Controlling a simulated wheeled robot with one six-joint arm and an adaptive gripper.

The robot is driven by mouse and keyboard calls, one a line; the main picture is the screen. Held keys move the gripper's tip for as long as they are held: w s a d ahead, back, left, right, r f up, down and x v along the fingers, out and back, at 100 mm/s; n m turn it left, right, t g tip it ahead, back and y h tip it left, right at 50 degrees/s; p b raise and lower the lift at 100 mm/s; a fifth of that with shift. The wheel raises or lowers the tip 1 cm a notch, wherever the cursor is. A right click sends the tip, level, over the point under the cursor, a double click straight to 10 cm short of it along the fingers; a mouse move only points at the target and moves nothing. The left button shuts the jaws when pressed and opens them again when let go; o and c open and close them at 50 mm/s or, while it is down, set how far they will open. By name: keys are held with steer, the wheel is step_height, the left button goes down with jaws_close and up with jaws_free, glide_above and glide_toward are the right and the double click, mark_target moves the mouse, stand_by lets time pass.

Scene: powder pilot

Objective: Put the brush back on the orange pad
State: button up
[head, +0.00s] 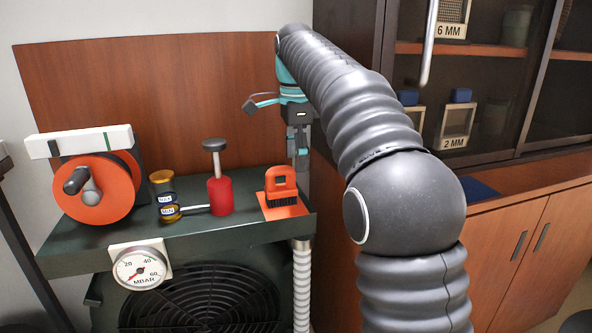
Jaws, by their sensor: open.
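The brush (281,184) has an orange handle with a loop and dark bristles. It stands upright, bristles down, on the orange pad (295,210) at the right end of the dark bench top. My gripper (299,153) hangs from the arm just behind and to the right of the brush, a little above it in the picture. It is open and looks empty. Its fingertips are small here, and I cannot tell their exact distance from the brush.
A red canister (220,195) with a dark knob, amber jars (164,190) and an orange drum (95,195) stand left on the bench (120,238). A pressure gauge (139,269) is on its front. A cabinet (510,225) stands at right.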

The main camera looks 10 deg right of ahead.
steer(key=s+d+r+n+t+p, duration=0.15)
steer(key=s+d+r+n, duration=0.25)
steer(key=s, duration=0.4)
steer(key=s+d+f+n+t, duration=0.2)
steer(key=s+f+n, duration=0.4)
steer(key=s+f, duration=0.3)
steer(key=s+d+f+n+t, duration=0.2)
steer(key=s+f+n, duration=0.4)
steer(key=s+f, duration=0.4)
steer(key=s+d, duration=0.1)
steer(key=s, duration=0.2)
steer(key=shift+s+f, duration=0.2)
steer(key=shift+s, duration=0.2)
